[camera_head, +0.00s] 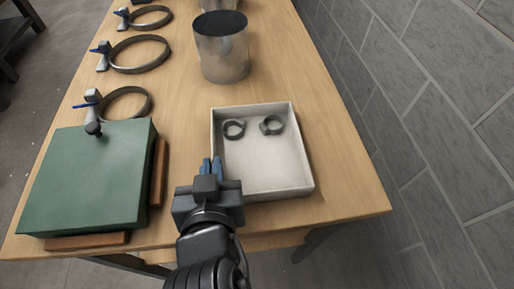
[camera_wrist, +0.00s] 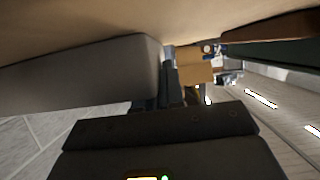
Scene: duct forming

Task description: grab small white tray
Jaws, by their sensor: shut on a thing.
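The small white tray (camera_head: 268,187) is a shallow square box on the wooden table, with two small dark ring clamps (camera_head: 234,129) (camera_head: 272,125) inside near its far side. My gripper (camera_head: 211,167) is at the tray's left wall, its blue-tipped fingers closed at the rim. In the wrist view the tray's wall (camera_wrist: 85,75) fills the upper left, right beside my fingers (camera_wrist: 165,90). The exact contact between fingers and wall is partly hidden.
A green box-like block (camera_head: 90,185) with brown strips stands left of my gripper. A metal cylinder (camera_head: 222,50) stands beyond the tray. Several large ring clamps (camera_head: 140,53) lie along the table's left side. A grey block wall (camera_head: 440,110) runs along the right.

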